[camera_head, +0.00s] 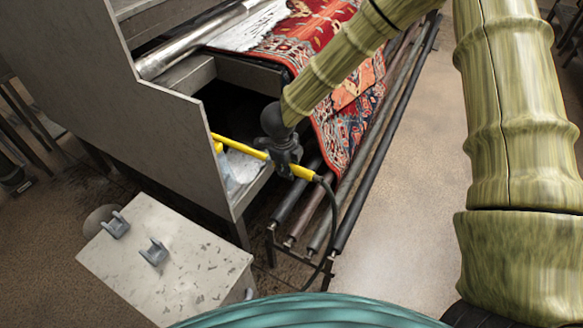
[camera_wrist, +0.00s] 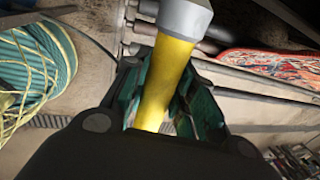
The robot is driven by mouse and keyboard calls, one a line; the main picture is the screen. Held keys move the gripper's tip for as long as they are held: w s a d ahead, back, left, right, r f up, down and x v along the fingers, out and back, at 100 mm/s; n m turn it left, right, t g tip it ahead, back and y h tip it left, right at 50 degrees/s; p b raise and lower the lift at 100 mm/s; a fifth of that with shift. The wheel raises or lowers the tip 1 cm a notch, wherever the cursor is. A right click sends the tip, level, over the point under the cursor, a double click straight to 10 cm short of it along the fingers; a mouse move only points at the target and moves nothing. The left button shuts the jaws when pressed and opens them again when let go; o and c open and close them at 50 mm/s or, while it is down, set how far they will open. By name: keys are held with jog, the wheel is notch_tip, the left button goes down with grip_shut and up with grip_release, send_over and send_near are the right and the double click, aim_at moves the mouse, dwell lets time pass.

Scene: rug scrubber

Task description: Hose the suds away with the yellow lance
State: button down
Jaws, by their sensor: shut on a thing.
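The yellow lance (camera_head: 250,150) is in my gripper (camera_head: 285,160), which is shut around its handle part in the head view. The lance points left, its front end beside the grey side panel of the machine, and a dark hose runs down from its rear end. In the wrist view the lance (camera_wrist: 168,75) stands between the fingers, with a grey collar at its top. White suds (camera_head: 262,28) lie on the red patterned rug (camera_head: 305,45) near the top. The rug hangs over the front of the machine. Whether water flows from the lance I cannot tell.
The grey machine (camera_head: 160,130) has a tall side panel close to the lance. Several dark rollers (camera_head: 355,195) run along its front. A pale box with two grey brackets (camera_head: 165,262) stands at the lower left. The floor (camera_head: 410,190) on the right is clear.

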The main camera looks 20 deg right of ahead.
jog(key=shift+w+a+r+p, duration=0.1)
jog(key=shift+w+a+p, duration=1.4)
jog(key=shift+w+a, duration=0.9)
dwell(0.9)
jog(key=shift+s+d+m+b, duration=0.15)
jog(key=shift+s+m+b, duration=0.15)
jog(key=shift+s+b, duration=0.2)
jog(key=s+d+m+b, duration=0.3)
jog(key=s+m+b, duration=0.2)
jog(key=s, duration=0.6)
jog(key=shift+d+g, duration=0.15)
jog(key=shift+g, duration=0.25)
jog(key=shift+w, duration=0.1)
jog(key=w+a+p, duration=0.1)
jog(key=w+a, duration=0.7)
jog(key=shift+w+a, duration=0.15)
jog(key=shift+a, duration=0.1)
dwell(1.8)
